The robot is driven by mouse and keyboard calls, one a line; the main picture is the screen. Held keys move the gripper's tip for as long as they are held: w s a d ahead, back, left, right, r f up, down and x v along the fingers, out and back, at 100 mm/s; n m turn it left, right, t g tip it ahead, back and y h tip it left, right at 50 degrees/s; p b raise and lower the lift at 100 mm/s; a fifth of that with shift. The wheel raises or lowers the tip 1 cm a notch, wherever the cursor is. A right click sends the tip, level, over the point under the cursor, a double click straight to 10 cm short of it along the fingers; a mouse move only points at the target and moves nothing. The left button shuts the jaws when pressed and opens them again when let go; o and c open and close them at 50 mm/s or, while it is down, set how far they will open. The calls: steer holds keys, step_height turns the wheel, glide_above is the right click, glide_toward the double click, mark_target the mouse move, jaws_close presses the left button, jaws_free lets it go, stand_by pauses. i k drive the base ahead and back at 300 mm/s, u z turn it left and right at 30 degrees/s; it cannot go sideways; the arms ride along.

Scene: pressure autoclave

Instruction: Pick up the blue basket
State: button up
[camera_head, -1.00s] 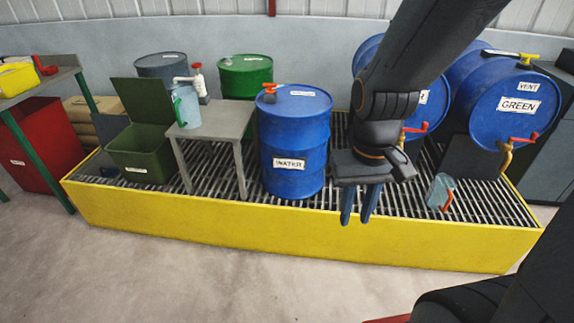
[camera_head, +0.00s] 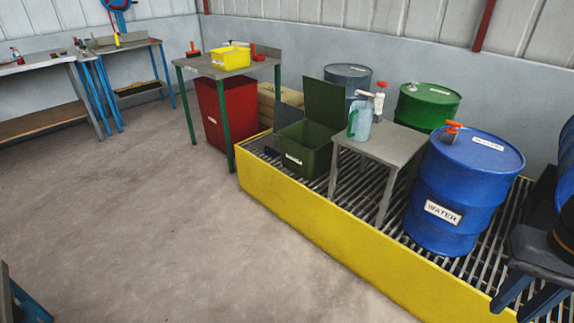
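I see no blue basket in the current head view. A yellow basket-like bin (camera_head: 231,58) sits on a grey table with green legs. My gripper (camera_head: 530,296) is at the lower right edge, in front of the blue water drum and above the yellow-sided grating. Its two dark blue fingers point down with a gap between them, and nothing shows between them. The rest of the arm is mostly cut off by the right edge.
A yellow-sided grated platform (camera_head: 330,252) holds a blue water drum (camera_head: 460,190), a green drum (camera_head: 428,106), a small grey table (camera_head: 385,143) and an open green box (camera_head: 305,150). A red bin (camera_head: 212,115) stands left. Workbenches (camera_head: 40,66) line the back left. The floor between is clear.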

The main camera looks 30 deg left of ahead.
mark_target(273, 152)
steer(key=u, duration=2)
steer(key=i, duration=3.4)
steer(key=z, duration=1.5)
